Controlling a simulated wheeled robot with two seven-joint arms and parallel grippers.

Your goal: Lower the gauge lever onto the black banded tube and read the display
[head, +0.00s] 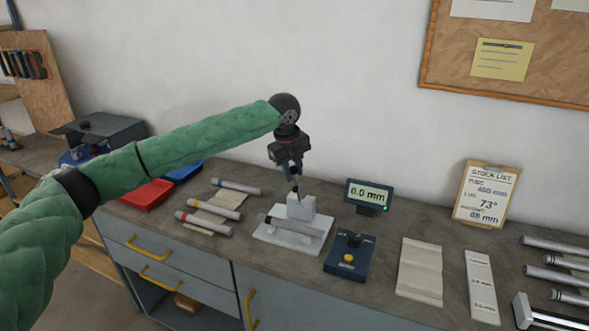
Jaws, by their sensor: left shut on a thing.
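A grey tube with a dark band at its left end (292,226) lies across the white gauge stand (262,236), in front of its upright block. The display (368,194) stands to the right behind the stand and reads 0.0 mm, with a small green light. My left gripper (294,180) points down above the gauge's upright block, its fingers shut on a small thin part, which looks like the gauge lever (296,191). The lever's shape is mostly hidden by the fingers. My right gripper is out of view.
Tubes with blue (240,187), yellow (215,209) and red (204,223) bands lie left of the gauge. A dark blue box with a yellow knob (347,258) stands at right front. A stock list clipboard (485,195) leans on the wall. Several tubes lie far right.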

